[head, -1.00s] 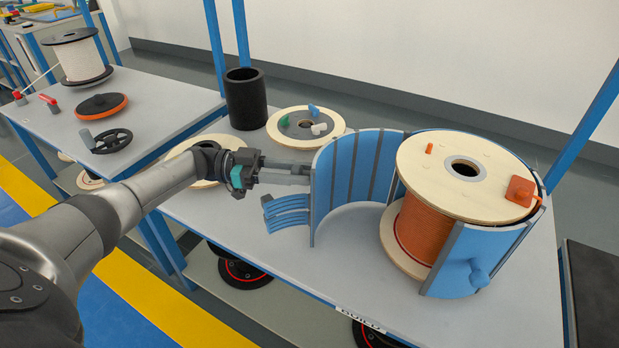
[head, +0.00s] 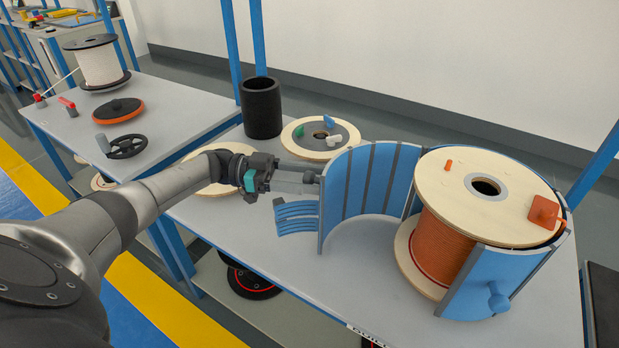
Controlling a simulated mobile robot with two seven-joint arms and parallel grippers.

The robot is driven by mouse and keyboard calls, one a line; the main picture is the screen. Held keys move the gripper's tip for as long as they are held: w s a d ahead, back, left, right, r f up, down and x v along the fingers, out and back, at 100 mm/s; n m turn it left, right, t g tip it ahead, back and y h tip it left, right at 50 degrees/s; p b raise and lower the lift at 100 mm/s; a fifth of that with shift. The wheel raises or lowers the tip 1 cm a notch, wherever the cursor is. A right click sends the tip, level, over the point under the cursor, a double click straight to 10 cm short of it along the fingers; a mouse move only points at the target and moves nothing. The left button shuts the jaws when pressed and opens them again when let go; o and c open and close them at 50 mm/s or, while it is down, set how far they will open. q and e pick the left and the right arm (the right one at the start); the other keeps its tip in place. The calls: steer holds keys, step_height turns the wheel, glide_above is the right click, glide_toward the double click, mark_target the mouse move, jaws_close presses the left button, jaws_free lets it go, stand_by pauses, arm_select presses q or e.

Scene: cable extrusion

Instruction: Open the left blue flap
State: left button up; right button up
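The left blue flap (head: 358,185), a curved panel with dark ribs, stands swung out to the left of the orange cable spool (head: 440,248). Its inner face shows, and a wide gap lies between its free edge and the spool. My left gripper (head: 316,181) is at the outer side of this free edge, its fingertips at or touching it. The flap's outer face is hidden, and I cannot tell if the fingers hold anything there. The right blue flap (head: 470,278), with a blue knob (head: 497,299), curves closely around the spool's front. My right gripper is not in view.
Blue curved strips (head: 296,217) lie on the table just below my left gripper. A black cylinder (head: 262,108) and a flat reel (head: 320,138) with small clips stand behind. An orange block (head: 545,212) sits on the spool top. The table's front middle is clear.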

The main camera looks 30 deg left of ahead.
arm_select(q)
steer(key=shift+s+a, duration=0.2)
steer(key=shift+a, duration=0.2)
steer(key=v, duration=0.4)
steer(key=shift+a+b, duration=0.25)
steer(key=shift+b, duration=0.05)
arm_select(e)
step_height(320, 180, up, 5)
steer(key=b, duration=0.2)
arm_select(q)
steer(key=shift+b+v, duration=2.1)
steer(key=shift+v, duration=2.8)
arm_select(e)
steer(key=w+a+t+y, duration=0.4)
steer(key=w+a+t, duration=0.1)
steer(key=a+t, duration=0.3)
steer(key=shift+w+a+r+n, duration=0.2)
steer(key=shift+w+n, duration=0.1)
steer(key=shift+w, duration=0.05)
